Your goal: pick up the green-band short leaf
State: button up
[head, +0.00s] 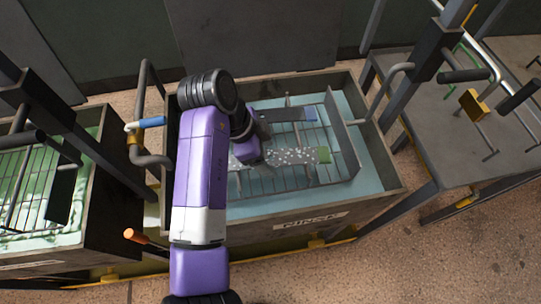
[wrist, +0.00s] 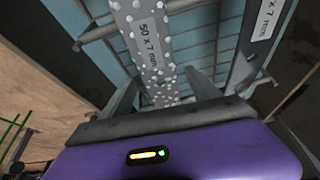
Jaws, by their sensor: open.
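The green-band leaf (head: 290,157) is a grey bar with white speckles and a green end, lying in a wire rack inside the tank in the head view. In the wrist view the speckled leaf (wrist: 146,35) carries a "50 x 7 mm" label; its green band is not visible there. My gripper (wrist: 163,95) is open, its two fingers apart with the speckled leaf showing between them. I cannot tell whether the fingers reach down beside the leaf or stay above it. In the head view my arm hides the leaf's left end.
The "RINSE" tank (head: 365,205) has raised walls. A tank with green liquid (head: 95,195) stands left; a grey table (head: 450,130) stands right.

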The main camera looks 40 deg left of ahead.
grip_shut()
jog(key=shift+r, duration=0.1)
jog(key=shift+r, duration=0.1)
